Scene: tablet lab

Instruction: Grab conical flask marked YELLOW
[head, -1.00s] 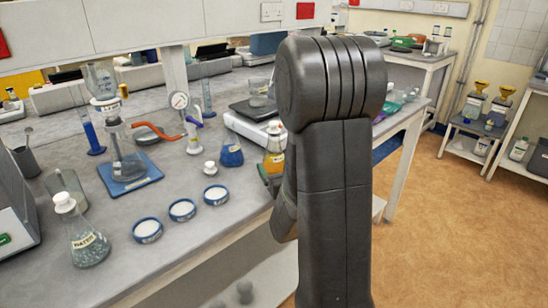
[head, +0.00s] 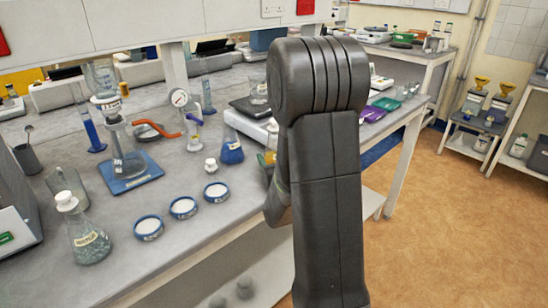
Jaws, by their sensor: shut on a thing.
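My arm stands in front of the bench's right part. My gripper (head: 266,168) shows only as a sliver at the arm's left edge, low at the bench's front side. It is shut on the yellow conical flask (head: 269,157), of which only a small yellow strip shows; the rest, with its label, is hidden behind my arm. I cannot tell whether the flask touches the bench.
A blue-liquid conical flask (head: 231,148) stands just left of my gripper. Three white-filled dishes (head: 183,207) line the front edge, with a clear labelled flask (head: 86,238) further left. A balance (head: 250,122) is behind. Open floor (head: 445,230) lies right.

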